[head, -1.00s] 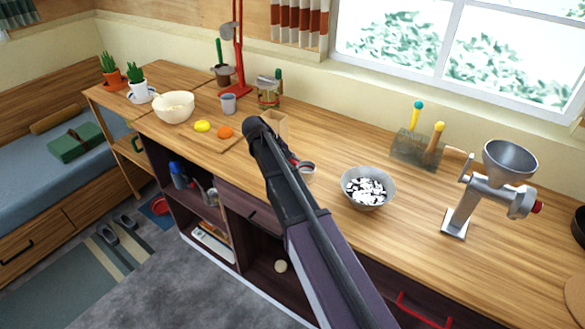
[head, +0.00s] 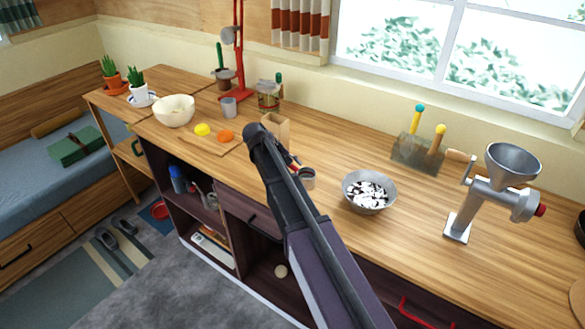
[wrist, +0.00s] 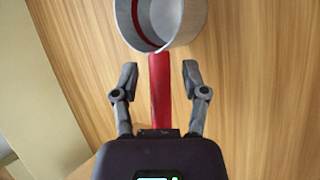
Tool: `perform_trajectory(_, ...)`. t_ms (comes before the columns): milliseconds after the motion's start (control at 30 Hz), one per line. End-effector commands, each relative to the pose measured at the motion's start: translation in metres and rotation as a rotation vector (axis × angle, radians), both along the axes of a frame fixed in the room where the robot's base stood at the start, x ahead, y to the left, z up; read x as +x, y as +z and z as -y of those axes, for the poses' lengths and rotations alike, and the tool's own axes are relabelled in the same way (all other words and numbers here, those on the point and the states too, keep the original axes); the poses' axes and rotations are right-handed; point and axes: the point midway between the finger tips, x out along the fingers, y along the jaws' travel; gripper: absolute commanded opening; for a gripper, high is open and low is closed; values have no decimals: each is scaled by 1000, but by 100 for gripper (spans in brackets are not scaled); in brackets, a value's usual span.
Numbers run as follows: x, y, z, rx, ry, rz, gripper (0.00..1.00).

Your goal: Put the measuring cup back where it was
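The measuring cup is a small metal cup with a red handle. In the head view the cup (head: 308,180) shows just right of my arm, left of the bowl of dark and white pieces, and appears to rest on the counter. In the wrist view the cup (wrist: 187,36) is at the top, with its red handle (wrist: 160,90) pointing down between my fingers. My gripper (wrist: 159,73) is open, with a gap on each side of the handle.
The metal bowl (head: 369,193) stands close right of the cup. A grinder (head: 490,190) and a tool block (head: 416,152) are further right. A wooden box (head: 277,127) stands behind my arm. A cutting board (head: 212,143) with yellow and orange items lies left. Counter (head: 340,145) behind the bowl is clear.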

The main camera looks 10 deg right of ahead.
Motion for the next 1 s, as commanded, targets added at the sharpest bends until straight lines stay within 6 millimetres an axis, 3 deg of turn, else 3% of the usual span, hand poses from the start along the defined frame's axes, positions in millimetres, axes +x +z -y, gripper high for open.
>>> perform_trajectory(467,0,9,-2,0,0,0,57)
perform_trajectory(1000,3,52,-36,0,0,0,57)
